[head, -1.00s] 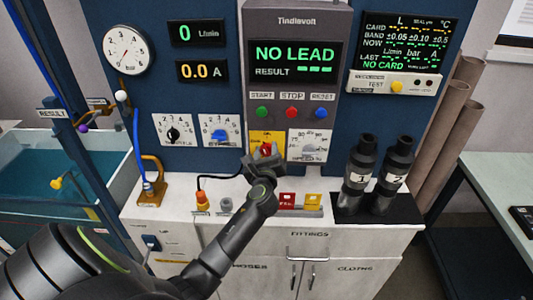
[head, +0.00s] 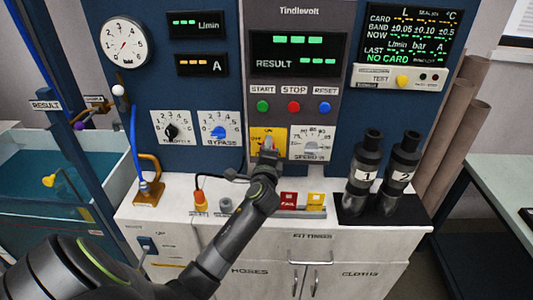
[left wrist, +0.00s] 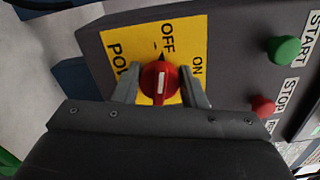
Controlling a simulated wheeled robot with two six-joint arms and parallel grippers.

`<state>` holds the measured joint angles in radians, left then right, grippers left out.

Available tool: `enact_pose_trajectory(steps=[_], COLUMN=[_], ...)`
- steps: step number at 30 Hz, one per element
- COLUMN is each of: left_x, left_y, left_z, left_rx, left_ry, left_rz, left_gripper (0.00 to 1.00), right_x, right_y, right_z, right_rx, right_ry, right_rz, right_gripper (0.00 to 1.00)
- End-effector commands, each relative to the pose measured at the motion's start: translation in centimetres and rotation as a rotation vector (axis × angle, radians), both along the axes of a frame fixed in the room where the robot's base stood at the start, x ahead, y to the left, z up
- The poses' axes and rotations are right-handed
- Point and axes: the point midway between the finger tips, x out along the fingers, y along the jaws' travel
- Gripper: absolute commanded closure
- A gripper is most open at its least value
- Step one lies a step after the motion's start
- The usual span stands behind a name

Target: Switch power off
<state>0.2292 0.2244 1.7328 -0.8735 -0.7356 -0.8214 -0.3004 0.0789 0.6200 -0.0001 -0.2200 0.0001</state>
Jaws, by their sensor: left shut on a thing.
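The red power knob (left wrist: 159,84) sits on a yellow plate (left wrist: 190,40) marked OFF and ON. In the left wrist view its white line lies along the direction of the OFF label. My left gripper (left wrist: 160,88) is shut on the knob, one finger on each side. In the head view the gripper (head: 266,158) covers most of the knob, and the yellow plate (head: 259,134) shows around it. The main display (head: 297,53) shows only dashes, with the word RESULT. My right gripper is not in view.
Green START (head: 263,106), red STOP (head: 294,106) and blue RESET (head: 324,107) buttons are just above. The SPEED dial (head: 310,143) is close on the right, the BYPASS dial (head: 219,131) on the left. Two black cylinders (head: 367,155) (head: 402,160) stand on the counter at right.

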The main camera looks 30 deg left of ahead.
Motion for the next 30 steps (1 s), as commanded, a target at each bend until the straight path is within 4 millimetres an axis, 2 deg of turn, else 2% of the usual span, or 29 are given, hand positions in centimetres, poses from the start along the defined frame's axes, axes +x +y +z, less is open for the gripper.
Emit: enact_pose_trajectory(steps=[12, 30], left_x=[-0.1, -0.1], left_y=[0.0, 0.0], left_z=[-0.4, -0.4], left_rx=[-0.187, -0.22], left_ry=[-0.109, -0.128], left_rz=[0.001, 0.002], left_gripper=[0.85, 0.85], right_x=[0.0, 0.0], right_y=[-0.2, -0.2], right_z=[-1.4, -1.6], right_rx=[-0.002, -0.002], right_ry=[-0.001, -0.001], right_rz=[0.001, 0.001], right_gripper=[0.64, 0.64])
